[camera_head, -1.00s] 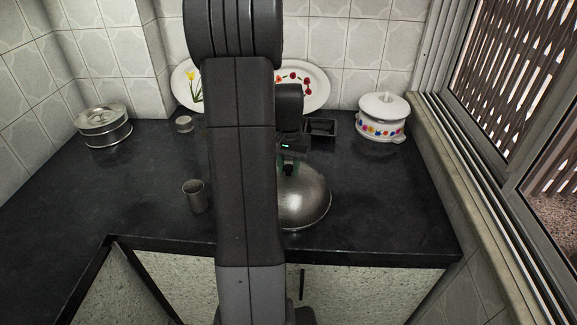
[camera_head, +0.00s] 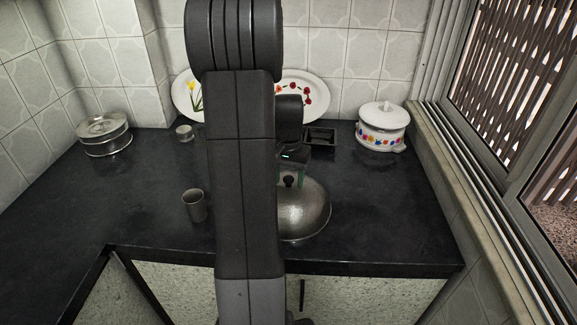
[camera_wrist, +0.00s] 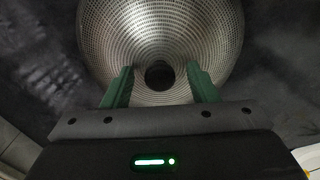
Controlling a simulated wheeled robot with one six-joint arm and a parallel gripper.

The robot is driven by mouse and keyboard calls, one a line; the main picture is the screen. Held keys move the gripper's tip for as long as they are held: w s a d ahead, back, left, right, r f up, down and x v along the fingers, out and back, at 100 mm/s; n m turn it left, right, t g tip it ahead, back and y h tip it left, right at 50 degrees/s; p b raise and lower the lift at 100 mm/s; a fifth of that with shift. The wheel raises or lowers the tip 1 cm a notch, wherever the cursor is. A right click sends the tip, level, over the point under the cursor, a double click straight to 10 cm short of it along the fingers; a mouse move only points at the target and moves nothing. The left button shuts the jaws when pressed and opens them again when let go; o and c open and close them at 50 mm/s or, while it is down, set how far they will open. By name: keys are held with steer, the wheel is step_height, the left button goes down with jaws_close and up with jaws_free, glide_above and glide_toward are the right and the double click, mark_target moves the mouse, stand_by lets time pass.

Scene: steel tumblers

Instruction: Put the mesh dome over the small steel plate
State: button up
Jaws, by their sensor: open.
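The mesh dome (camera_head: 305,212) is a round silvery cover with a dark knob (camera_head: 289,180) on top. It rests on the dark counter near the front edge, its left part hidden behind my arm. In the wrist view the perforated dome (camera_wrist: 160,25) fills the upper middle. My gripper (camera_wrist: 159,72) is open above the dome, with its green fingers on either side of the dark knob and gaps to it. I cannot make out the small steel plate; it may be hidden by my arm or the dome.
A steel tumbler (camera_head: 194,206) stands left of my arm. A lidded steel tin (camera_head: 104,137) is at the far left. A white flowered pot (camera_head: 382,128) stands at the back right, near a dark tray (camera_head: 320,138). The counter right of the dome is clear.

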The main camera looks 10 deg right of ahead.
step_height(320, 180, up, 14)
steer(key=shift+f, duration=0.25)
stand_by(0.3)
step_height(320, 180, down, 14)
steer(key=shift+r, duration=0.35)
stand_by(0.5)
